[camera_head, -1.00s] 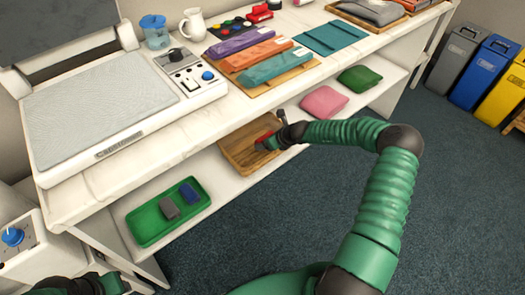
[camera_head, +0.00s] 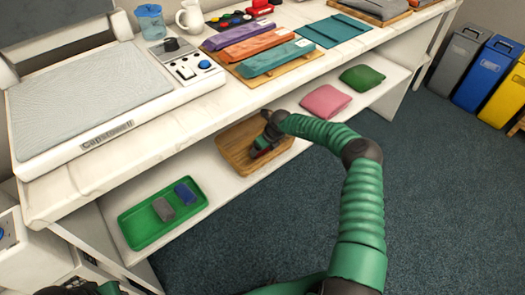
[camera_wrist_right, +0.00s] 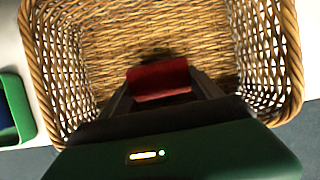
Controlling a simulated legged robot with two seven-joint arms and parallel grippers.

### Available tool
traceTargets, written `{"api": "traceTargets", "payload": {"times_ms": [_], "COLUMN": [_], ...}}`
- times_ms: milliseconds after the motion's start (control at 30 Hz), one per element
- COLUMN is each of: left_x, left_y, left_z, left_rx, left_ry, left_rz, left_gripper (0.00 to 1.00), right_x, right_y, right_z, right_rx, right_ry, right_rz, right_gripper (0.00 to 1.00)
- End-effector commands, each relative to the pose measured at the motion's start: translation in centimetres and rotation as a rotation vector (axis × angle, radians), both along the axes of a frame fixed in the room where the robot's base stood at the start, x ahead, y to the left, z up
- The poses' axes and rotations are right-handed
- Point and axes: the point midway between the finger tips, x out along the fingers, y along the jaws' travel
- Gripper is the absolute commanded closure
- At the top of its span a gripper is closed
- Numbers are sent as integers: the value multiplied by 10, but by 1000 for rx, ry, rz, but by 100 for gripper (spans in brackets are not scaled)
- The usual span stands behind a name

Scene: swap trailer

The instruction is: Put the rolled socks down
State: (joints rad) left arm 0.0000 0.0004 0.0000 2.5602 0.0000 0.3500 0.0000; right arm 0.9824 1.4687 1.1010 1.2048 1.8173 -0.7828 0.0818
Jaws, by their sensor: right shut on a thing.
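The red rolled socks (camera_wrist_right: 158,79) are between the fingers of my right gripper (camera_wrist_right: 160,88) in the right wrist view. In the head view my right gripper (camera_head: 262,147) is over the brown tray-like basket (camera_head: 232,152) on the lower shelf, mostly covering the socks. The right wrist view shows woven wicker walls (camera_wrist_right: 285,60) around the gripper. The socks are inside the basket's outline; whether they touch its floor I cannot tell. My left gripper (camera_head: 85,290) is only partly visible at the bottom left edge, its fingers out of sight.
A green tray (camera_head: 135,238) with a grey and a blue block stands left of the basket. Pink (camera_head: 326,101) and green (camera_head: 362,77) folded cloths lie to its right. The white upper counter (camera_head: 130,140) overhangs the shelf. Bins (camera_head: 487,72) stand far right.

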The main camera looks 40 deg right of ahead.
Motion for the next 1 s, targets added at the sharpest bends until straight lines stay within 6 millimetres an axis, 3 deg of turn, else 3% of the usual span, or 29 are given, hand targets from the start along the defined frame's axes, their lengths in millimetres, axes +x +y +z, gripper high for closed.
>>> {"api": "traceTargets", "payload": {"times_ms": [100, 133, 267, 600, 900, 1000], "left_x": [0, 0, 0, 0, 0, 0], "left_y": [0, 0, 0, 0, 0, 0], "left_z": [1, 1, 1, 4, 35, 39], "left_rx": [0, 0, 0, 0, 0, 0], "left_ry": [-1, -1, -1, -1, -1, -1], "left_rz": [0, 0, 0, 0, 0, 0], "left_gripper": [64, 64, 64, 64, 64, 64], "right_x": [-1, -1, 0, -1, -22, -27], "right_y": [0, 0, 0, 0, -2, -2], "right_z": [0, 0, 0, 5, 59, 69], "right_rx": [0, 0, 0, -1, -2, -1], "right_ry": [1, 2, 1, 0, -1, 0], "right_rz": [0, 0, 0, 0, -1, 0], "right_gripper": [71, 24, 7, 4, 4, 4]}}
